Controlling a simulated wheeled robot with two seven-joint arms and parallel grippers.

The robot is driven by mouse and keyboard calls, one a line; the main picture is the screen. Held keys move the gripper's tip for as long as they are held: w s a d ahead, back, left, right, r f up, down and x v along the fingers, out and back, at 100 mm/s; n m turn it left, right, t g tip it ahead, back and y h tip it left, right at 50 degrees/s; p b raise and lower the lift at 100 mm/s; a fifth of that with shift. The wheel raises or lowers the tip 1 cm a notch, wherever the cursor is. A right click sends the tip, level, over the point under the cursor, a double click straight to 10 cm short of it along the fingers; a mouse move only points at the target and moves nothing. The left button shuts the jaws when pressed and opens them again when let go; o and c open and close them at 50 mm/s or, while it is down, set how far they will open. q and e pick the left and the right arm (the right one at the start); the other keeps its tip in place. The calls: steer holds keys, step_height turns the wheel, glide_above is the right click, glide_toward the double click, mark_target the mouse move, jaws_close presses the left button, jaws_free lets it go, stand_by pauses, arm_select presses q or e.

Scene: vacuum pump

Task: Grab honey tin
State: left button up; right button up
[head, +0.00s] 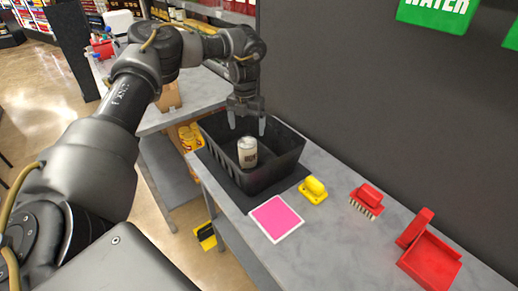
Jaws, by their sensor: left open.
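A pale tin with dark lettering (247,152), likely the honey tin, stands upright inside a black open-topped bin (284,163) on the grey counter. My left gripper (247,124) is open and points down over the bin, with its fingers apart above and slightly behind the tin. Nothing shows between the fingers, and they look clear of the tin. The tin's lettering is too small to read. My right gripper is not in view.
A dark wall (380,90) stands close behind. The bin's walls surround the tin.

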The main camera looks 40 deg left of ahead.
mark_target(247, 142)
arm_select(q)
steer(key=shift+w, duration=0.25)
steer(key=shift+r, duration=0.1)
steer(key=shift+s+f, duration=0.45)
steer(key=shift+f, duration=0.1)
step_height(247, 142, down, 4)
steer(key=shift+w+a+r+p, duration=0.1)
steer(key=shift+p, duration=0.6)
steer(key=shift+w+f, duration=0.1)
steer(key=shift+f, duration=0.2)
steer(key=shift+f+p, duration=0.35)
steer(key=shift+p, duration=0.15)
step_height(247, 142, down, 4)
steer(key=shift+r+p, duration=0.15)
steer(key=shift+p, duration=0.6)
steer(key=shift+f, duration=0.4)
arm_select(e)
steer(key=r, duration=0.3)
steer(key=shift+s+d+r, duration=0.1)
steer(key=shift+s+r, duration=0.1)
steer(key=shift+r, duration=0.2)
arm_select(q)
steer(key=shift+r, duration=0.1)
steer(key=shift+c, duration=0.4)
steer(key=c, duration=1.3)
